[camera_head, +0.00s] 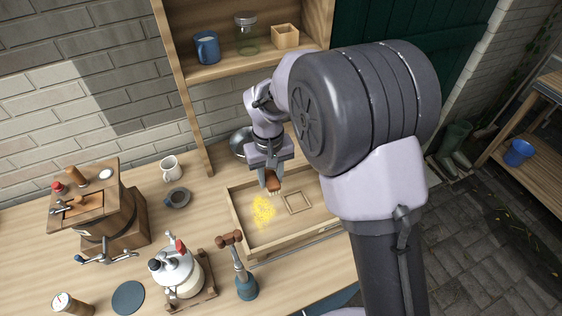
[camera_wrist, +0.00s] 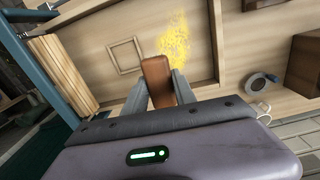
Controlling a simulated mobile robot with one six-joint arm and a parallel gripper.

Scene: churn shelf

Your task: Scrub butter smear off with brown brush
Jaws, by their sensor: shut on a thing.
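My gripper (camera_head: 268,176) is shut on the brown brush (camera_head: 274,184) and holds it over the wooden tray (camera_head: 237,222). In the wrist view the brush (camera_wrist: 156,80) sits between the two grey fingers, its bristles hidden. The yellow butter smear (camera_head: 263,210) is a speckled patch on the left part of the tray floor. The smear also shows in the wrist view (camera_wrist: 174,42), just beyond the brush. The brush is beside the smear's upper right edge in the head view; I cannot tell whether it touches the floor.
A square wooden outline (camera_head: 297,203) lies right of the smear in the tray. A grey cup (camera_head: 177,198) and a white mug (camera_head: 171,168) stand left of it. A white churn-like vessel (camera_head: 178,272) and a blue-based tool (camera_head: 245,284) stand in front. Shelf posts rise behind.

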